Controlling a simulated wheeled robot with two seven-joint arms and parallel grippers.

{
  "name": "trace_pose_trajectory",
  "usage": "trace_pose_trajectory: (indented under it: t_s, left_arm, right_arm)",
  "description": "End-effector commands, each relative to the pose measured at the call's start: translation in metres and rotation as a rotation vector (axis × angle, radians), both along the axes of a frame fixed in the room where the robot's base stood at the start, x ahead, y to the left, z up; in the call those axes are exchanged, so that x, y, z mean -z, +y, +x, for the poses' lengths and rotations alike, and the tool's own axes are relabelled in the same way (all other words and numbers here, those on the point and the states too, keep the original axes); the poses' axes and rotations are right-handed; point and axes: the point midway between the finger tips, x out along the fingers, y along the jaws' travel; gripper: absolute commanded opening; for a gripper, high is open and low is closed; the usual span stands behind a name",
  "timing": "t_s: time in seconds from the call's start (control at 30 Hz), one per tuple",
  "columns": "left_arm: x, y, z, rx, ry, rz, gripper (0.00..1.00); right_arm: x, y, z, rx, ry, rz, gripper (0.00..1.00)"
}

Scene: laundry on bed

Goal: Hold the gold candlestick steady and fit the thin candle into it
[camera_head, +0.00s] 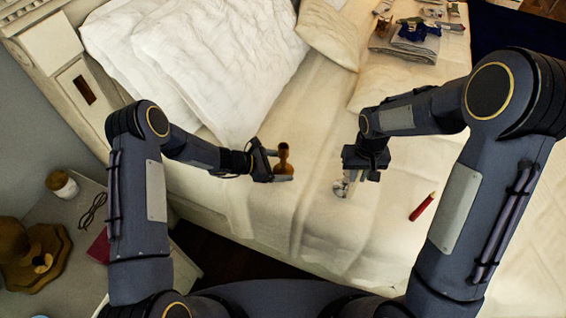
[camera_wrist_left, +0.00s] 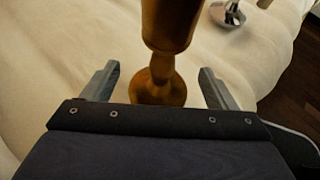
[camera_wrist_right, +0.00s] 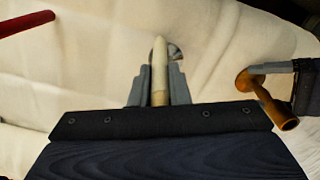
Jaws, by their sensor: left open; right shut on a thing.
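The gold candlestick (camera_head: 284,160) stands upright on the bed, with its dark cup on top. My left gripper (camera_head: 280,166) is open, with a finger on either side of the candlestick; the left wrist view shows the candlestick (camera_wrist_left: 163,85) between the spread fingers (camera_wrist_left: 160,85). My right gripper (camera_head: 352,184) is shut on a pale thin candle (camera_wrist_right: 159,70), to the right of the candlestick. In the right wrist view the candle lies between the fingers (camera_wrist_right: 158,82), its tip pointing away; the gold candlestick (camera_wrist_right: 262,95) shows at the right.
A silver round-based object (camera_head: 340,188) is on the bed below the right gripper; whether it touches the candle is unclear. A red stick-like object (camera_head: 422,206) lies to the right. White pillows (camera_head: 200,50) are behind, and a nightstand (camera_head: 75,270) is at the left.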

Motion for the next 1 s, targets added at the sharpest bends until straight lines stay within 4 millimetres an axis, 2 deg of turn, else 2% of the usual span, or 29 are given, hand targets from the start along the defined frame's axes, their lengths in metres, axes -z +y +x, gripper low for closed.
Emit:
trace_pose_trajectory:
  t_s: [0.17, 0.73, 1.0]
  left_arm:
    - [-0.0007, 0.0000, 0.0001, 0.000, 0.000, 0.000, 0.80]
    - [-0.0003, 0.0001, -0.0001, 0.000, 0.000, 0.000, 0.07]
    - [-0.0002, 0.0002, -0.0002, 0.000, 0.000, 0.000, 0.07]
  right_arm:
    - [-0.0005, 0.0000, 0.0001, 0.000, 0.000, 0.000, 0.00]
    - [-0.0005, 0.0000, 0.0001, 0.000, 0.000, 0.000, 0.00]
    - [-0.0021, 0.0020, 0.0033, -0.006, -0.002, -0.001, 0.00]
